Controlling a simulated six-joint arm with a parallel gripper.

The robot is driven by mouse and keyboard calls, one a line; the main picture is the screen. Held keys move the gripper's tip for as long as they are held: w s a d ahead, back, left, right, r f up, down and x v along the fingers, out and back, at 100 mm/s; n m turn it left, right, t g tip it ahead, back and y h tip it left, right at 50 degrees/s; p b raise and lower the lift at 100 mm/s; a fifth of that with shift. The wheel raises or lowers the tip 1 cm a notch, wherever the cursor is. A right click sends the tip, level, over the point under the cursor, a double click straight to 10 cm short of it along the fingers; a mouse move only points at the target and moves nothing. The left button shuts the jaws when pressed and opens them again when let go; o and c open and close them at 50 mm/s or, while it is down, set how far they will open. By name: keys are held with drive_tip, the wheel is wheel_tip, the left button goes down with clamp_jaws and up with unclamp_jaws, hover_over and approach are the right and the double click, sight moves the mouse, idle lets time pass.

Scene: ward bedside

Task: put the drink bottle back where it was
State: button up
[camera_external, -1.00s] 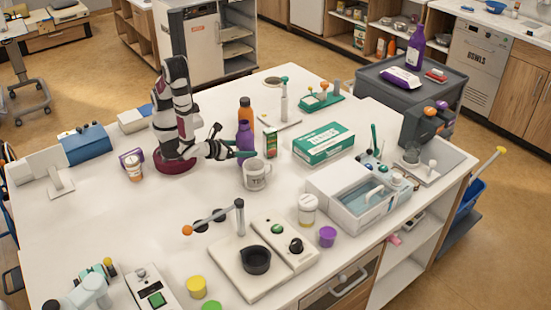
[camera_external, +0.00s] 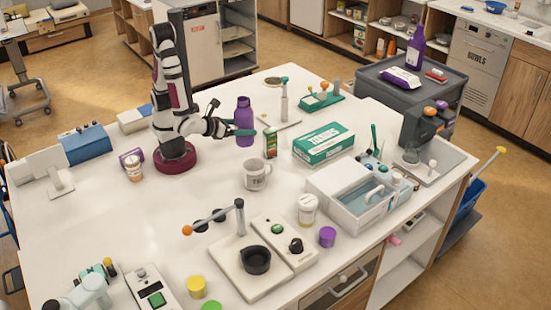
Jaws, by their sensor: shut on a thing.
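A purple bottle (camera_external: 244,113) stands upright in my gripper (camera_external: 244,132), near the middle back of the white table. My gripper reaches from the left and is shut on the bottle's lower half. The bottle appears raised above the tabletop. I cannot tell which bottle is the drink bottle. An orange bottle seen behind it before is hidden now.
A small green carton (camera_external: 270,143) stands close to the right of the held bottle, with a white mug (camera_external: 256,175) in front. A green-and-white tissue box (camera_external: 323,143) is farther right. The table is clear in front of my base and left of the mug.

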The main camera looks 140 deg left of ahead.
sight(236, 114)
wheel_tip(236, 114, up, 5)
drive_tip(key=shift+r, duration=0.1)
drive_tip(key=w+d+m+t+h, duration=0.1)
drive_tip(key=w+d+m+t, duration=0.25)
drive_tip(key=d, duration=0.65)
drive_tip(key=w+d+m+t+h, duration=0.1)
drive_tip(key=w+d+m+t, duration=0.2)
drive_tip(key=d, duration=0.7)
drive_tip(key=s+d+m+t+h, duration=0.25)
drive_tip(key=s+d, duration=0.25)
drive_tip(key=d, duration=0.3)
drive_tip(key=s+d+m+t+h, duration=0.2)
drive_tip(key=s+d+m, duration=0.15)
drive_tip(key=d, duration=0.55)
drive_tip(key=shift+n, duration=0.45)
drive_tip(key=shift+w+a+f, duration=1.3)
drive_tip(key=shift+w+f, duration=0.1)
drive_tip(key=shift+f, duration=1.15)
drive_tip(key=shift+w+a+f, duration=1.25)
drive_tip(key=shift+w+f, duration=0.15)
drive_tip(key=shift+f, duration=1.2)
drive_tip(key=shift+w+a+f, duration=1.3)
drive_tip(key=shift+w+f, duration=0.1)
drive_tip(key=shift+f, duration=1.15)
